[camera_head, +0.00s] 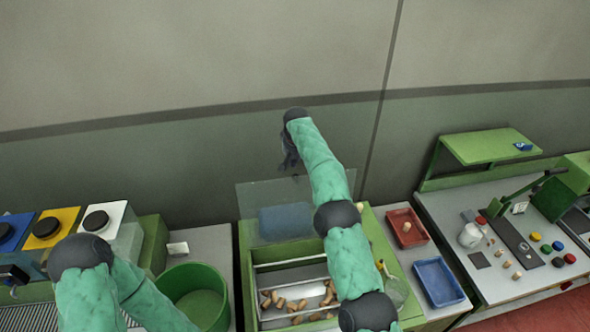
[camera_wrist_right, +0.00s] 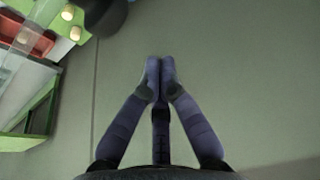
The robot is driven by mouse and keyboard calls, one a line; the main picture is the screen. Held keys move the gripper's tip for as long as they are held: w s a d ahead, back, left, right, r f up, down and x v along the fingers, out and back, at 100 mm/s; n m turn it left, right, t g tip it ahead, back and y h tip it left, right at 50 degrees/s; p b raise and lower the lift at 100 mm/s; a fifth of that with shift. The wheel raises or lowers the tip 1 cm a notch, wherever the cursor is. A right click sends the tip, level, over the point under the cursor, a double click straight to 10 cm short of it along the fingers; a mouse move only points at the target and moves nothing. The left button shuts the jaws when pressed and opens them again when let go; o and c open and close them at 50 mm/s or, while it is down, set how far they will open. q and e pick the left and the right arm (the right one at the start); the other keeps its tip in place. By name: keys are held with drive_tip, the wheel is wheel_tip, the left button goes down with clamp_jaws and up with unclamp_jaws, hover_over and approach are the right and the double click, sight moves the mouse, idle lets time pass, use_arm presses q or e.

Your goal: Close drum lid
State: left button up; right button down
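The drum (camera_head: 243,270) is a green-framed box with a metal interior, and several corks (camera_head: 297,304) lie inside it. Its lid appears to be the clear panel (camera_head: 255,200) standing raised at the back, with the opening uncovered. My right gripper (camera_head: 290,165) is at the panel's upper edge, by the back wall; I cannot tell whether it touches. In the right wrist view its fingertips (camera_wrist_right: 160,75) meet with nothing between them. My right arm covers the drum's right part. My left arm is at the lower left, and its gripper is out of view.
A green round bin (camera_head: 222,292) stands left of the drum. A red tray (camera_head: 396,228) and a blue tray (camera_head: 438,282) lie to its right. A bench with a lever press (camera_head: 522,198) is farther right. The wall (camera_head: 200,60) is close behind.

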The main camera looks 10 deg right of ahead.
drive_tip(key=shift+s+a+b, duration=0.1)
drive_tip(key=shift+s+b, duration=1.4)
drive_tip(key=shift+s, duration=0.4)
